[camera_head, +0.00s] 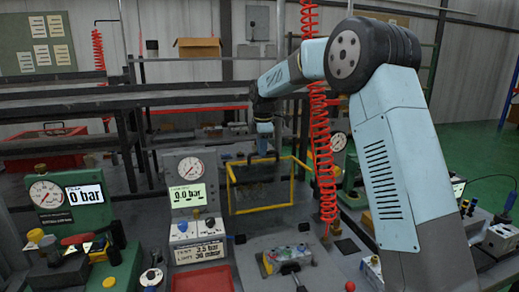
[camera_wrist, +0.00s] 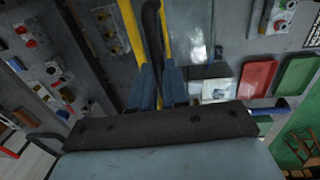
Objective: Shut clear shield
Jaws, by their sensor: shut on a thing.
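The clear shield is a see-through panel in a yellow frame (camera_head: 291,182). In the head view it stands raised, roughly upright, behind the middle of the bench. My gripper (camera_head: 264,152) is at its top edge. In the wrist view, yellow frame bars (camera_wrist: 131,28) run up the picture, with a black handle bar (camera_wrist: 152,35) beside them. My gripper's two blue fingers (camera_wrist: 158,88) are shut on this black handle. The lower part of the grip is hidden behind my dark wrist housing.
A valve block (camera_head: 288,256) with small coloured parts sits in front of the shield. A gauge panel reading 0.0 bar (camera_head: 188,196) stands to its left, and a green gauge stand (camera_head: 85,205) farther left.

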